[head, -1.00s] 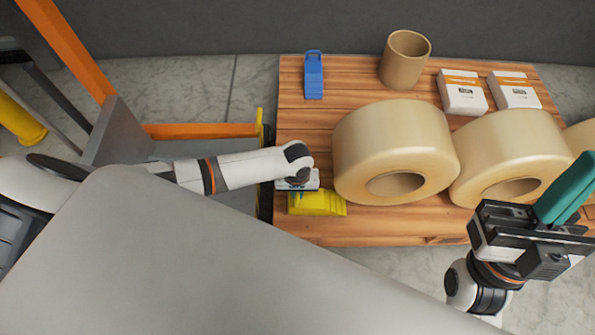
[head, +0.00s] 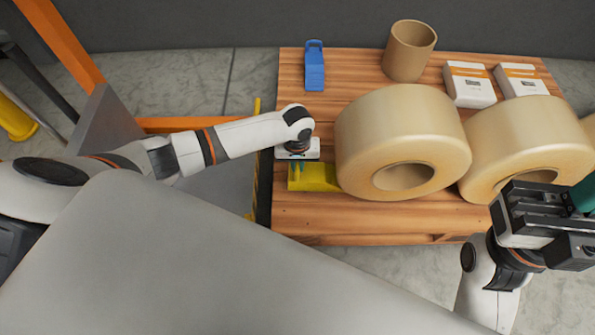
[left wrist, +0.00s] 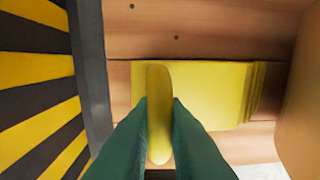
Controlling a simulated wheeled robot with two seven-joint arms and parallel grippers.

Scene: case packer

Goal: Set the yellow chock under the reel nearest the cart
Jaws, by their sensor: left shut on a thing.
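The yellow chock (head: 313,178) is at the left end of the wooden deck, just left of the leftmost reel (head: 403,140), the one nearest the orange-framed cart (head: 185,125). My left gripper (head: 298,164) is over the chock from above. In the left wrist view its teal fingers (left wrist: 160,108) are shut on the upright grip of the chock (left wrist: 215,90). The chock's stepped right end faces the reel (left wrist: 300,95) with a narrow gap there. Whether it rests on the deck is unclear. My right gripper (head: 578,200) is at the right edge, its fingers partly cut off.
A blue chock-like piece (head: 314,68) stands at the back left of the deck (head: 350,222). A brown tube (head: 409,50) and two white boxes (head: 468,84) are behind the reels. A second reel (head: 528,140) stands right of the first. A black and yellow striped edge (left wrist: 40,90) borders the deck's left.

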